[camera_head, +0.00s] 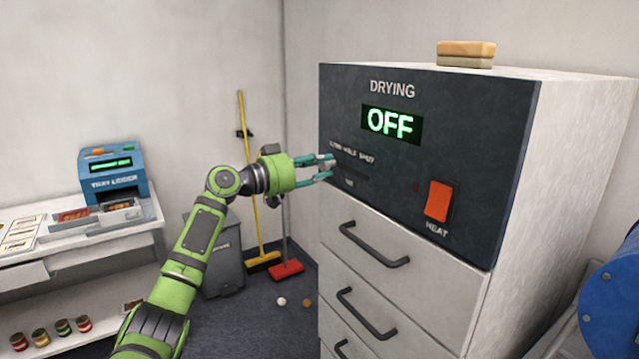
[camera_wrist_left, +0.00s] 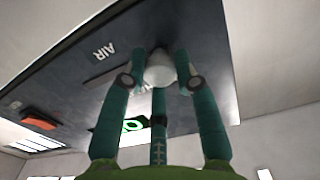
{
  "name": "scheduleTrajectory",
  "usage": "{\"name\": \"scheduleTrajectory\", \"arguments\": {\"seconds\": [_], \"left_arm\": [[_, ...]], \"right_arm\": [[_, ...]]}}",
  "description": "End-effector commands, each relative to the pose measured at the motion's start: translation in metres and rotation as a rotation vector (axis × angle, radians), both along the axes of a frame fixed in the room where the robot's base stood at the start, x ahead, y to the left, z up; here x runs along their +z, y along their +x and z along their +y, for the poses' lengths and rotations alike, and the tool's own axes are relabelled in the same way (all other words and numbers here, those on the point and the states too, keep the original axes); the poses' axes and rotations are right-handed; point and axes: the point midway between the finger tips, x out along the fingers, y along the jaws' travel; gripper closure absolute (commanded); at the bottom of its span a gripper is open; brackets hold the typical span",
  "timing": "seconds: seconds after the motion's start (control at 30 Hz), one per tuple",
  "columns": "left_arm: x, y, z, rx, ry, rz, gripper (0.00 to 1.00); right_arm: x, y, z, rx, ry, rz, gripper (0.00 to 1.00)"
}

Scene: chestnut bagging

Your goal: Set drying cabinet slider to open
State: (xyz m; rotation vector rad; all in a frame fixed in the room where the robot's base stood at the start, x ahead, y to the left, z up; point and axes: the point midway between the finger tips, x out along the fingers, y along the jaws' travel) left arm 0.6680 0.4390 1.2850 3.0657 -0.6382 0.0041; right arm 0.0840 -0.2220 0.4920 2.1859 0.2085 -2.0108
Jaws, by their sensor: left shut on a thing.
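The drying cabinet (camera_head: 470,160) has a dark front panel with a green display reading OFF (camera_head: 391,123). A slider slot (camera_head: 352,173) runs along the panel's left side, with small labels above it, HALF and SHUT among them, and AIR below. My left gripper (camera_head: 328,168) is at the left end of this slot, its teal fingers against the panel. In the left wrist view the fingers close around a pale rounded slider knob (camera_wrist_left: 160,68). In the head view the fingers hide the knob. My right gripper is in neither view.
A red HEAT switch (camera_head: 438,201) sits right of the slot. Drawers with dark handles (camera_head: 374,244) lie below the panel. A sponge-like block (camera_head: 466,54) rests on the cabinet top. A broom (camera_head: 250,180), a grey bin (camera_head: 222,262) and a tray lesser machine (camera_head: 115,175) stand left.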

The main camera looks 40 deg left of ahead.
Motion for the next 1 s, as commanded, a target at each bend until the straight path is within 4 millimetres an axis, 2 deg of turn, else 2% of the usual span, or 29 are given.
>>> {"name": "scheduleTrajectory", "arguments": {"seconds": [0.1,0.17,0.4,0.43,0.47,0.5,0.67,0.83,1.0], "left_arm": [[0.002,0.001,0.008,0.025,0.000,-0.009,1.00],[0.003,0.001,0.009,0.027,0.001,-0.008,1.00],[0.005,0.001,0.009,0.027,0.001,-0.011,1.00],[0.005,0.001,0.009,0.027,0.001,-0.011,0.62],[0.005,0.001,0.009,0.028,0.000,-0.012,0.50],[0.005,0.001,0.009,0.027,-0.001,-0.011,0.46],[0.002,0.001,0.008,0.024,0.001,-0.006,0.46],[0.000,-0.002,0.008,0.022,0.002,-0.001,0.46],[-0.002,-0.022,0.016,0.022,0.005,0.002,0.46]], "right_arm": [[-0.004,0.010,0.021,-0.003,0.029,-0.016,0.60],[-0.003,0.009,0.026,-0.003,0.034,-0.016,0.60],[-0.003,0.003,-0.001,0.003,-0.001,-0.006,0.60],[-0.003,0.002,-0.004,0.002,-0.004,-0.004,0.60],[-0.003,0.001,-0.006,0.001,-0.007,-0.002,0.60],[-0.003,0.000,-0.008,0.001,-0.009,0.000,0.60],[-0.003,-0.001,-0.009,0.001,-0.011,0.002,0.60],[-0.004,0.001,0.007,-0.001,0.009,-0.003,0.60],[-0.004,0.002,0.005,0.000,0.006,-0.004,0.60]]}}
